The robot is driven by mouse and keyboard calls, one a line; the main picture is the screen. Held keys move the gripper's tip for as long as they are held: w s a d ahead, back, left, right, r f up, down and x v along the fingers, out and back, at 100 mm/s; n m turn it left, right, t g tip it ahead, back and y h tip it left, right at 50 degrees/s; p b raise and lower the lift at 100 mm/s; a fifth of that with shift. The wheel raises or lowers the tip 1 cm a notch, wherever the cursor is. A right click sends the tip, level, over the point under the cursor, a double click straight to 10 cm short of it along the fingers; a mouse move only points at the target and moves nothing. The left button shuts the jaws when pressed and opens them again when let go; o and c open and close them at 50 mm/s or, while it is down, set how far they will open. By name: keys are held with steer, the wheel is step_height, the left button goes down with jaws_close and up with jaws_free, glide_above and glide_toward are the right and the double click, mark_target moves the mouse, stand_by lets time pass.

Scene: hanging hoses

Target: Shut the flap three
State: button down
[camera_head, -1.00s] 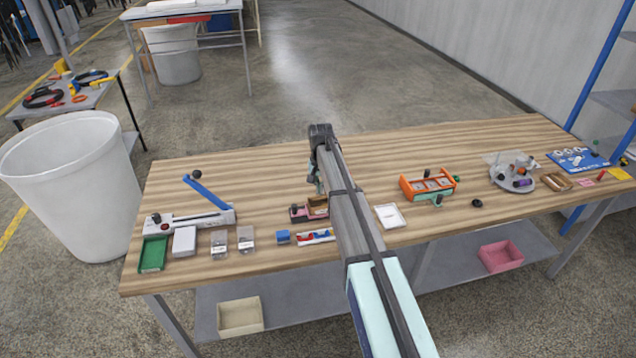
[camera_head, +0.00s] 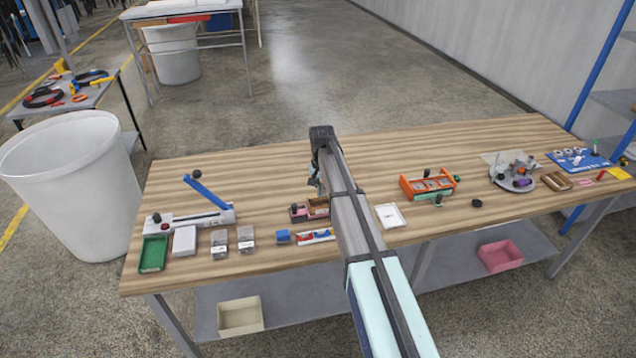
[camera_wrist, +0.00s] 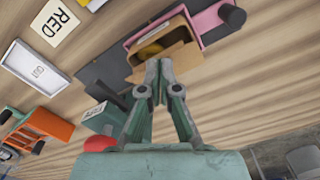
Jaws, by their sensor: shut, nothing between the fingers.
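A small brown cardboard box (camera_head: 317,203) sits mid-table in the head view, partly hidden by my arm. In the wrist view the box (camera_wrist: 150,42) is open at the top, with something yellow inside. A brown flap (camera_wrist: 178,60) stands out from its near side. No flap number is readable. My gripper (camera_wrist: 158,64) is shut and empty, its fingertips at this flap; I cannot tell whether they touch it. In the head view my gripper (camera_head: 316,184) is just above and behind the box.
A pink part with a dark knob (camera_wrist: 233,15) adjoins the box. A white tray marked OUT (camera_wrist: 36,66), a RED card (camera_wrist: 54,22) and an orange rack (camera_wrist: 38,132) lie to the left in the wrist view. The table behind the box is clear.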

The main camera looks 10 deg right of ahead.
steer(key=shift+f+b, duration=0.65)
steer(key=shift+f, duration=0.9)
steer(key=shift+r+p, duration=1.95)
steer(key=shift+r, duration=2.1)
steer(key=shift+f, duration=0.1)
